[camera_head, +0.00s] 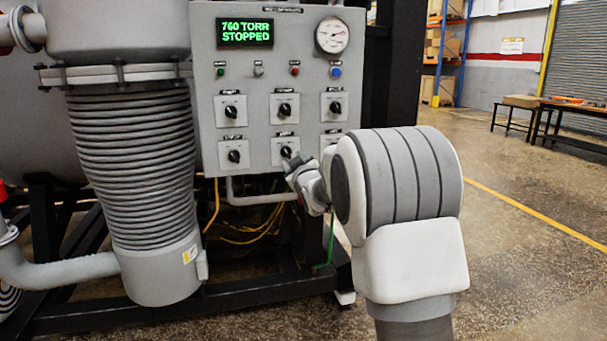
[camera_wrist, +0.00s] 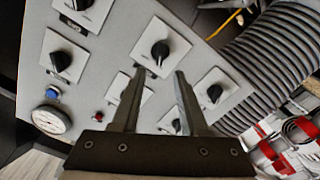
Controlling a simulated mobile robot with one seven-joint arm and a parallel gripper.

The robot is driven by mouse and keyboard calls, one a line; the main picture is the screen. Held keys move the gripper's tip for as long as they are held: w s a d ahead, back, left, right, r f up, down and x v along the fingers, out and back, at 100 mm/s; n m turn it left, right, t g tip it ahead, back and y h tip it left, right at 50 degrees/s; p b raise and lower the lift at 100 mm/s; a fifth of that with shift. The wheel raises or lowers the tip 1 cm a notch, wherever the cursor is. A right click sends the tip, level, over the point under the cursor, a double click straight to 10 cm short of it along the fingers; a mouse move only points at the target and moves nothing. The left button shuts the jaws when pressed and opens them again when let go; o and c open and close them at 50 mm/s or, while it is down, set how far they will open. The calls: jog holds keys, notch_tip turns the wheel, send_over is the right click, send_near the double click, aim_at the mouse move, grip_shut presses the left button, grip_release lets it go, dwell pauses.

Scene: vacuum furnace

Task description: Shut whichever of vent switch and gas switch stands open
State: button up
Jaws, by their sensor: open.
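A grey control panel (camera_head: 260,85) carries two rows of black rotary switches on pale plates. Their labels are too small to read, so I cannot tell which is vent and which is gas. My gripper (camera_head: 292,165) is at the lower middle switch (camera_head: 286,151). In the wrist view, my gripper (camera_wrist: 159,72) has its two fingers apart with nothing between them. The lower middle switch (camera_wrist: 160,52) lies just beyond the fingertips there. I cannot tell whether they touch it. The lower left switch (camera_head: 234,155) is clear of the arm. My arm partly covers the lower right switch.
A green display (camera_head: 246,32) reads "760 TORR STOPPED". A round gauge (camera_head: 332,36) sits at the panel's top right, above small coloured buttons. A ribbed grey bellows (camera_head: 135,160) stands close to the panel's left. A pipe (camera_head: 255,196) runs below the panel. Open floor lies at the right.

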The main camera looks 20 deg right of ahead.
jog(key=s, duration=1)
jog(key=shift+p, duration=0.45)
jog(key=shift+s, duration=0.1)
jog(key=s+a+f+m+g, duration=0.2)
jog(key=s+f+g, duration=0.15)
jog(key=s, duration=0.95)
jog(key=s+a+f+m+g, duration=0.2)
jog(key=s+g, duration=0.3)
jog(key=s, duration=0.8)
jog(key=s+a+f+m+g, duration=0.1)
jog(key=s+f+m+g, duration=0.2)
jog(key=s, duration=0.9)
notch_tip(320, 180, up, 22)
jog(key=p, duration=2.2)
jog(key=shift+s+a+n+g, duration=0.15)
jog(key=shift+n+g, duration=0.25)
jog(key=shift+g, duration=0.05)
